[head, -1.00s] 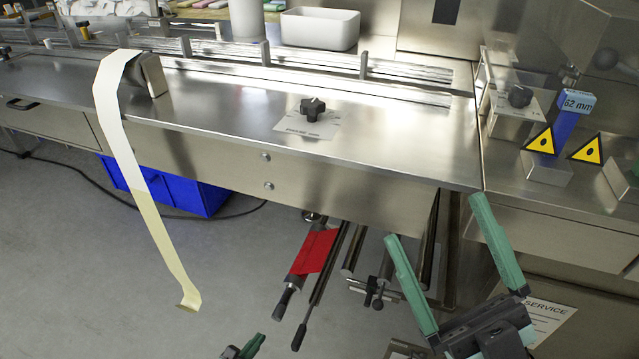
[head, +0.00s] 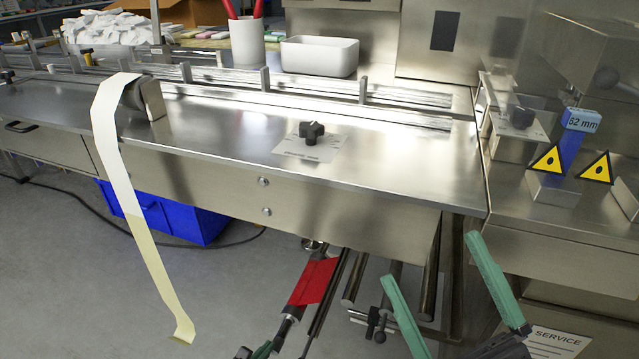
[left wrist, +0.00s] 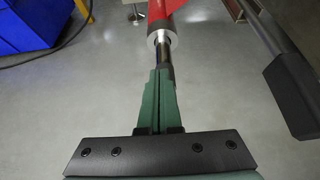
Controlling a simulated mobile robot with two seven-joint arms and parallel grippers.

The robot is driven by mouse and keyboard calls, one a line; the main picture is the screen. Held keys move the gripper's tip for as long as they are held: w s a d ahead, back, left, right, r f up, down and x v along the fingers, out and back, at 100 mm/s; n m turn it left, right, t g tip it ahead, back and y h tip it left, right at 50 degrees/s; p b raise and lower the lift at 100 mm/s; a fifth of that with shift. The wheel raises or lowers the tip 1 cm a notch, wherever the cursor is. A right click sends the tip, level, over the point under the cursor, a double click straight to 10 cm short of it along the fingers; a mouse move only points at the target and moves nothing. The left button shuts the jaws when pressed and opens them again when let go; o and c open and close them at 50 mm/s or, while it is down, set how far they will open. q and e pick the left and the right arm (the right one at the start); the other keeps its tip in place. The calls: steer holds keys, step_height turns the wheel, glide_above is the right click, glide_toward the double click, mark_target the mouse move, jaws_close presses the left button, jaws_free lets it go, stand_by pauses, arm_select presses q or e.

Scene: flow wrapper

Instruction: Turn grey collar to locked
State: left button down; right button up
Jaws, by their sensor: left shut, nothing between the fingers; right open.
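The grey collar (head: 295,312) sits on a shaft below the bench, just below a red film wrap (head: 314,281). In the left wrist view the collar (left wrist: 162,38) is a grey ring with a dark shaft end below it. My left gripper (head: 266,348) is at the bottom of the head view, close to the shaft end. In the wrist view its fingers (left wrist: 160,73) are shut and empty, overlapping the shaft end in the picture; contact is unclear. Any lock mark on the collar is not readable. My right gripper (head: 430,262) is open and empty, right of the shafts.
A dark-handled lever (left wrist: 290,95) runs close to the right of the collar's shaft. A clamp with a black knob (head: 374,322) is right of it. The steel bench (head: 220,130) overhangs the shafts.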

arm_select(q)
steer(key=shift+d+f+b, duration=0.1)
steer(key=shift+f+b, duration=0.3)
stand_by(0.5)
steer(key=shift+s+d, duration=0.3)
steer(key=shift+d, duration=0.15)
stand_by(0.9)
steer(key=s, duration=0.1)
steer(key=s+a+p, duration=0.1)
steer(key=s, duration=0.1)
steer(key=s+a+p, duration=0.1)
steer(key=s, duration=0.1)
steer(key=shift+s+r, duration=0.25)
steer(key=shift+r, duration=0.15)
stand_by(0.4)
